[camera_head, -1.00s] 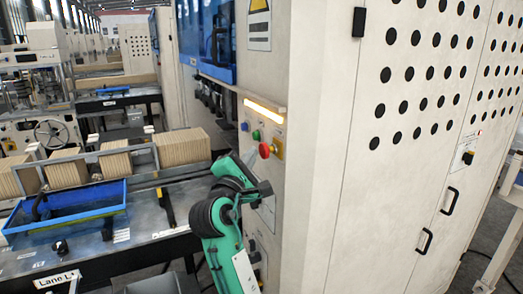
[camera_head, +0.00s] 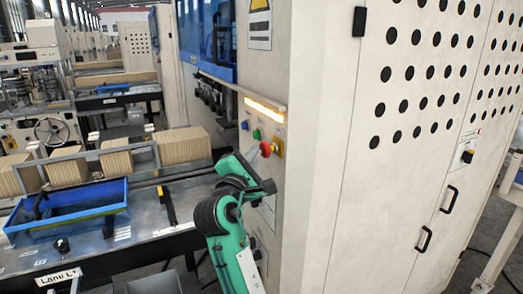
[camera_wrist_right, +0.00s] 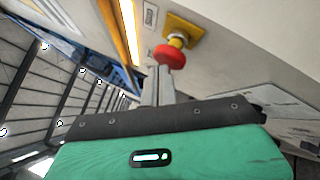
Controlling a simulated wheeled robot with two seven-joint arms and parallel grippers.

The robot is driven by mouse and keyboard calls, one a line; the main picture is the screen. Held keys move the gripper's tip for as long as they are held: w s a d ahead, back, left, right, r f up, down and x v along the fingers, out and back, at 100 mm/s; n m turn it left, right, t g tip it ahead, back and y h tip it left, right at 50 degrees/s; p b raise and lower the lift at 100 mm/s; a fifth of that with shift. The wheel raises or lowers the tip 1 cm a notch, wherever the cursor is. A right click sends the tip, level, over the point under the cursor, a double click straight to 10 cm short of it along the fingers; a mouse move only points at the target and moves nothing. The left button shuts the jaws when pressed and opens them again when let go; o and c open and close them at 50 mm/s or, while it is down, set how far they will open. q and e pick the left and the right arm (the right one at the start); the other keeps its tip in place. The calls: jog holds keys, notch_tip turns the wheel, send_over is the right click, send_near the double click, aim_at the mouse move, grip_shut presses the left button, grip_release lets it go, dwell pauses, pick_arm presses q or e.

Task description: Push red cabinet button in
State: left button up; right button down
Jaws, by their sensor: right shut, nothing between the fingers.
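The red mushroom button (camera_head: 266,149) sits on a yellow plate (camera_head: 278,150) on the side panel of the beige cabinet. In the right wrist view the red button (camera_wrist_right: 170,56) is on its yellow mount, just beyond the fingertips. My right gripper (camera_head: 254,158) is on the green arm, at the panel just below and left of the button. Its narrow grey fingers also show in the right wrist view (camera_wrist_right: 158,72); they are shut, empty and point toward the button. I cannot tell whether the tips touch it. My left gripper is out of view.
A green button (camera_head: 256,135) and a blue button (camera_head: 245,126) sit left of the red one, under a lit strip (camera_head: 264,109). A conveyor with a blue tray (camera_head: 70,222) and cardboard stacks (camera_head: 183,146) lies left of the arm.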

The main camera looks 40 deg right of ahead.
jog(key=shift+s+d, duration=0.1)
jog(key=shift+d, duration=0.3)
jog(key=shift+a, duration=0.15)
jog(key=shift+w+a, duration=0.25)
jog(key=shift+a, duration=0.7)
jog(key=a, duration=0.2)
jog(key=w+a, duration=0.1)
jog(key=a, duration=0.1)
jog(key=shift+w+a, duration=0.1)
jog(key=shift+a, duration=0.3)
